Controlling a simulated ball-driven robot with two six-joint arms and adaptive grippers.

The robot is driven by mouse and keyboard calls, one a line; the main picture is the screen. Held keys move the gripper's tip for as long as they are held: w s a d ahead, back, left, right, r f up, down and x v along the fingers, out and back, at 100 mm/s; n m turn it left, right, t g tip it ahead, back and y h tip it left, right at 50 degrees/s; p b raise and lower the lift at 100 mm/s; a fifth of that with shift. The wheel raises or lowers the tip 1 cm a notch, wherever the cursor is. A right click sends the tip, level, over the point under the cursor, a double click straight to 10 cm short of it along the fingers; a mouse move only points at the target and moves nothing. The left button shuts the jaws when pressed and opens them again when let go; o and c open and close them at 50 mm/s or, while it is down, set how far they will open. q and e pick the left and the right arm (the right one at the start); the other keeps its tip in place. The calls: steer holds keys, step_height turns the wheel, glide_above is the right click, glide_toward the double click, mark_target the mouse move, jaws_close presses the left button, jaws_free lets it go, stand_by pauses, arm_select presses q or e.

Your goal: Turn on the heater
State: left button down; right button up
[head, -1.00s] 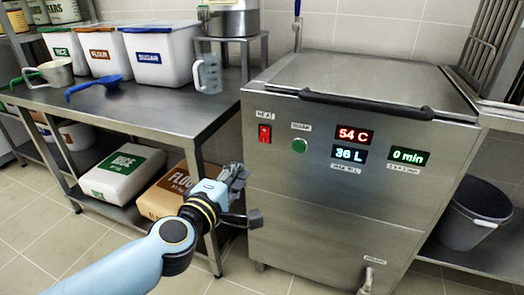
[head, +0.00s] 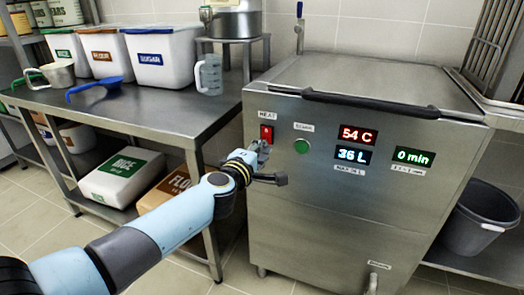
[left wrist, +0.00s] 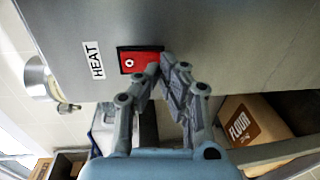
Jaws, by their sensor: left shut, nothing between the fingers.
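The red heat switch (head: 266,134) sits on the upper left of the steel heater's front panel (head: 340,205), under a HEAT label (head: 267,115). My left gripper (head: 260,151) is shut and empty, with its fingertips just below the switch in the head view. In the left wrist view the red switch (left wrist: 139,61) lies in a dark frame and shows a white round mark. The fingertips (left wrist: 163,70) are at the edge of the switch and hide part of it; I cannot tell whether they touch it. My right gripper is not in view.
A green button (head: 302,146) is right of the switch. Displays read 54 C (head: 358,135), 36 L (head: 352,155) and 0 min (head: 413,157). A steel table (head: 150,113) with bins stands left. A drain tap (head: 373,282) sticks out low on the heater.

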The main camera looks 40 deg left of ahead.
arm_select(q)
steer(key=shift+w+a, duration=0.1)
steer(key=shift+w, duration=0.4)
